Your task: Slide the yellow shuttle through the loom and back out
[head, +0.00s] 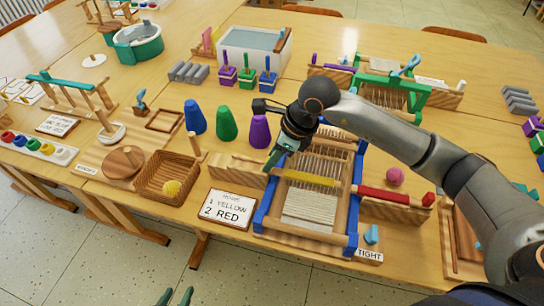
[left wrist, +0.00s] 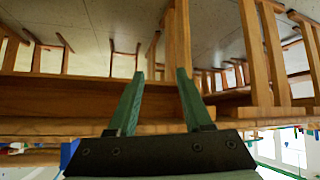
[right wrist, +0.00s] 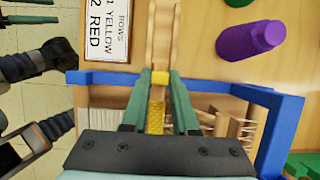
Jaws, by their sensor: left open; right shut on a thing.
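The wooden loom with blue sides (head: 352,210) stands on the table, also in the right wrist view (right wrist: 275,135). My right gripper (right wrist: 158,75) is shut on the yellow shuttle (right wrist: 160,78) at the loom's left blue side. The shuttle's yellow end shows between the fingertips, with a wooden part and textured yellow behind it. In the head view my right gripper (head: 272,160) hides that end. My left gripper (head: 175,297) is open and empty, low in the head view and in the left wrist view (left wrist: 160,75).
A wooden ramp (head: 230,170) adjoins the loom's left side. A red shuttle (head: 385,195) lies on the right ramp (head: 390,212). A card (head: 226,208) reads yellow, then red. Blue, green and purple cones (head: 259,131) stand behind; a basket (head: 150,188) is at left.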

